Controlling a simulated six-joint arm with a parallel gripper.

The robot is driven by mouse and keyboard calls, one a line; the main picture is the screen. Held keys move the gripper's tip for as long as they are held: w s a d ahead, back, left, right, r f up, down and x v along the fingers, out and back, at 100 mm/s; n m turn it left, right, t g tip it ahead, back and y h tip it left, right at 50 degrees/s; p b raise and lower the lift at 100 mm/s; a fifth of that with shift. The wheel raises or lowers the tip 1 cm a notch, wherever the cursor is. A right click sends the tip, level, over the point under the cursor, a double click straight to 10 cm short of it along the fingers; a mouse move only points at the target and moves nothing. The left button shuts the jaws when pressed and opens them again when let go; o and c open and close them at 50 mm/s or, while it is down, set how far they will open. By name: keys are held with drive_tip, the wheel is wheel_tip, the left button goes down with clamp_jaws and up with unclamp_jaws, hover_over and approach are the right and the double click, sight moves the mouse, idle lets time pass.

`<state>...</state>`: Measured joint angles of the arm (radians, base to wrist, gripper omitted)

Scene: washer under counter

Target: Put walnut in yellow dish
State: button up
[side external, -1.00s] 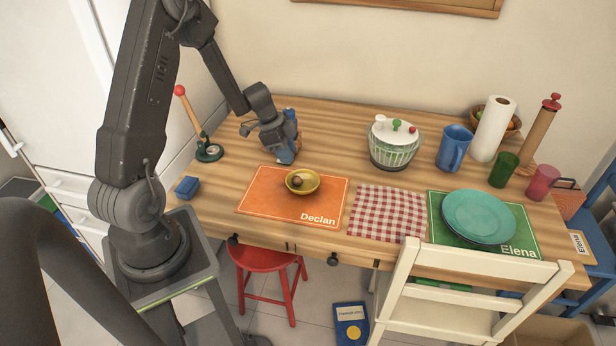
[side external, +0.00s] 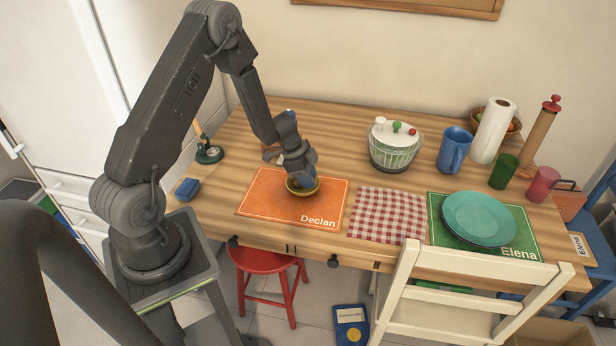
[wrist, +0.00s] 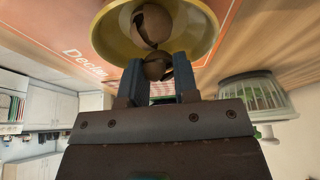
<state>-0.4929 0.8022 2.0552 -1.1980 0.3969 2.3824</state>
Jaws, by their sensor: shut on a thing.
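The yellow dish (side external: 311,192) sits on the orange placemat marked Declan (side external: 262,197). My gripper (side external: 303,184) points down over the dish and hides much of it in the side view. In the wrist view my gripper (wrist: 158,72) is shut on a brown walnut (wrist: 157,67), one finger on each side. The walnut is at the near rim of the yellow dish (wrist: 107,38) in that view. Another brown, round, walnut-like thing (wrist: 152,25) lies inside the dish. I cannot tell whether the held walnut touches the dish.
A red checked cloth (side external: 388,214) lies right of the placemat. A salad spinner (side external: 394,150) stands behind it. Teal plates (side external: 478,217) rest on a green mat. A blue block (side external: 187,189) lies left of the placemat. The tabletop between the back edge and placemat is mostly clear.

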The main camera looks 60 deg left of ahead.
drive_tip(key=shift+f, duration=0.1)
drive_tip(key=shift+f, duration=0.5)
drive_tip(key=o, duration=0.9)
drive_tip(key=shift+s+f, duration=0.15)
